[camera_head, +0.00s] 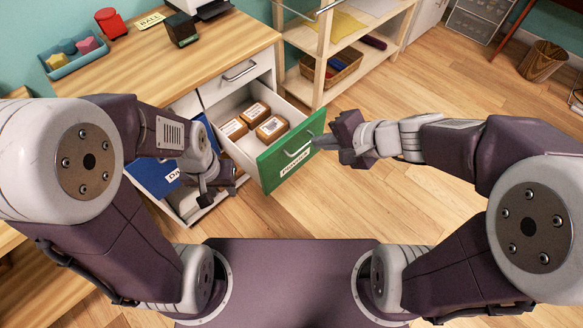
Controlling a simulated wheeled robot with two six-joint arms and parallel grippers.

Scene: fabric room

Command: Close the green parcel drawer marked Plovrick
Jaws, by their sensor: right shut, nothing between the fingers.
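The green drawer (280,168) stands pulled out from the wooden-topped cabinet, with a metal handle and a white label on its front; the label's writing is too small to read surely. Several brown parcels (255,112) lie inside it. My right gripper (320,142) is shut and empty at the right end of the green front, by the handle; I cannot tell whether it touches. My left gripper (206,199) hangs left of the green drawer, before the blue drawer (152,177); its finger opening is unclear.
The blue drawer is also pulled out, partly hidden by my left arm. A closed white drawer (228,82) sits above. The cabinet top (170,55) holds a blue tray, a red object and a black box. A wooden shelf (345,60) stands at right.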

